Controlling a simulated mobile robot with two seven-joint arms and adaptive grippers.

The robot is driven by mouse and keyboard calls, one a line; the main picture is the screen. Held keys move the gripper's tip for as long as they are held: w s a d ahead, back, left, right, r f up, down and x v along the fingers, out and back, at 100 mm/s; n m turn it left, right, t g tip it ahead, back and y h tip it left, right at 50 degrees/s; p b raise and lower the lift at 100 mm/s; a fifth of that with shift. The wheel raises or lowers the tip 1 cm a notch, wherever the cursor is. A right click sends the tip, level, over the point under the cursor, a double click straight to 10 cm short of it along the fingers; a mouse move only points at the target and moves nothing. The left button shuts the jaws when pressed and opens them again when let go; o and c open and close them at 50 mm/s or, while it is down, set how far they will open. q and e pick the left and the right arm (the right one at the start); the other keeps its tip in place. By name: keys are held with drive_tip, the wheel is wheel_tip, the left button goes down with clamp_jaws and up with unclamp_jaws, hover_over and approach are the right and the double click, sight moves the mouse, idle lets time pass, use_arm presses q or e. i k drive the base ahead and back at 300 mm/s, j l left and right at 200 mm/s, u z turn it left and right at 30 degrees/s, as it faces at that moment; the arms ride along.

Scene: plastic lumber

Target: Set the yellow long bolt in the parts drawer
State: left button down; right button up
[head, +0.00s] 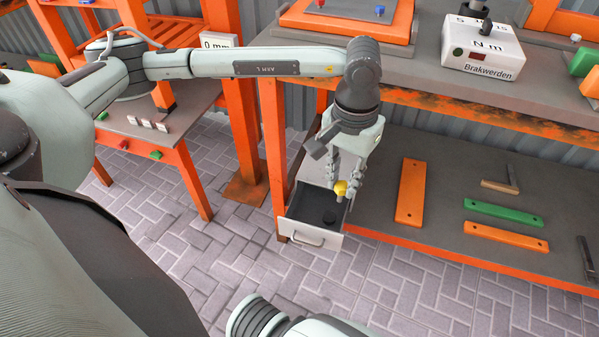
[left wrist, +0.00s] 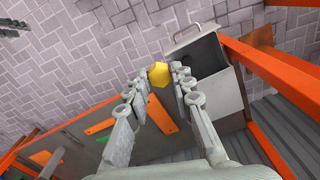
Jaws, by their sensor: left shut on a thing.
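The yellow long bolt (head: 340,187) is held between the fingertips of my left gripper (head: 345,185). In the left wrist view its yellow hexagonal head (left wrist: 158,74) shows between the fingers (left wrist: 160,78); the shank is hidden. The parts drawer (head: 300,232) is pulled open below the workbench, with a pale front and handle. In the head view the bolt is above the drawer's right side. In the left wrist view the drawer (left wrist: 232,98) is just right of the bolt. A small dark round thing (head: 329,218) lies inside. My right gripper is out of view.
Right of the drawer, a grey lower shelf (head: 380,215) holds orange bars (head: 410,192), a green bar (head: 504,213) and a hammer-like tool (head: 502,182). The workbench top (head: 425,65) overhangs it. An orange post (head: 273,150) stands left of the drawer. Paved floor in front is clear.

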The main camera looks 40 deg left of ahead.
sight(305, 216)
drive_tip(key=k+j, duration=0.35)
drive_tip(key=j, duration=0.3)
drive_tip(key=k+j, duration=0.2)
drive_tip(key=j+u, duration=0.05)
drive_tip(key=j, duration=0.05)
